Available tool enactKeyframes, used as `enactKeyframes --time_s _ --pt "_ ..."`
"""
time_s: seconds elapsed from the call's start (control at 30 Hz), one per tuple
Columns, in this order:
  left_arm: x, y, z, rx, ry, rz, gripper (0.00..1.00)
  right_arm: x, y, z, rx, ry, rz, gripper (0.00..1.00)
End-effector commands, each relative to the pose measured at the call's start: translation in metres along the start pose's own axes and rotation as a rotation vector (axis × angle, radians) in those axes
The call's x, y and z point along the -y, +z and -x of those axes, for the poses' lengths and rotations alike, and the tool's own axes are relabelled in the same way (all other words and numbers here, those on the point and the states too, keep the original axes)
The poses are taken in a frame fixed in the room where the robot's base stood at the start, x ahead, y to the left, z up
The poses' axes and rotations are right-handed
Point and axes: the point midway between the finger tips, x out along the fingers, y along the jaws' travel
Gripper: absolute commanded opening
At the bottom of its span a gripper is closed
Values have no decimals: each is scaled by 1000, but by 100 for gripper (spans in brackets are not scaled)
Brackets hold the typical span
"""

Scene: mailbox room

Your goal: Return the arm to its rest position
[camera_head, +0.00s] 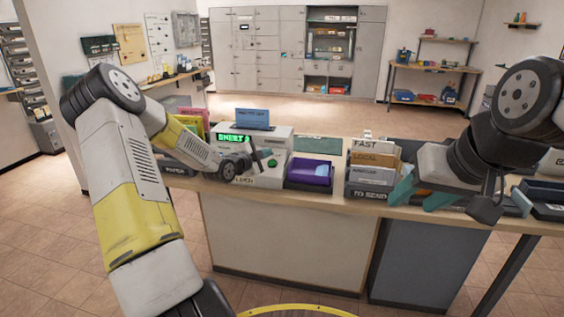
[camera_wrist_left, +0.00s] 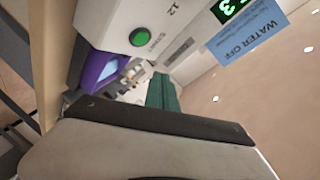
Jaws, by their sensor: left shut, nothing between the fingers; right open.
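My left arm comes in from the left of the head view and reaches over the counter. My left gripper (camera_head: 256,160) is shut and empty, in front of the grey machine (camera_head: 272,178) with a green lit display and a green button. In the left wrist view the machine's green button (camera_wrist_left: 138,37) is close by. My right arm hangs over the right part of the counter. My right gripper (camera_head: 488,200) is open, near the counter's front edge; its fingers are partly hidden.
The counter (camera_head: 330,194) holds a purple tray (camera_head: 309,174) and a labelled sorting rack (camera_head: 372,165) between my grippers. Coloured folders (camera_head: 190,122) stand behind my left forearm. Dark trays (camera_head: 548,198) lie at the right. Lockers (camera_head: 262,50) stand far back across open floor.

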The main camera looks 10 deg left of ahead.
Motion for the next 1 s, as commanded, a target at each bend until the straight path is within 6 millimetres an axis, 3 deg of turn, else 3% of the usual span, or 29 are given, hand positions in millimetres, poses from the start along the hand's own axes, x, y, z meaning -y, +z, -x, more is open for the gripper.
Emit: enactKeyframes --time_s 0.23,0.37,0.47,0.67,0.87,1.0 --pt "0 -7 2 14 27 3 0 0 0 0 0 0 0 49" --pt "0 -29 12 77 119 29 0 0 0 0 0 0 0 49" --pt "2 -51 33 172 201 76 0 0 0 0 0 0 0 49" --pt "13 -92 100 394 278 237 0 0 0 0 0 0 0 49" --pt "20 -136 187 583 264 479 0 0 0 0 0 0 0 49" --pt "12 -167 254 675 242 695 0 0 0 0 0 0 0 49"
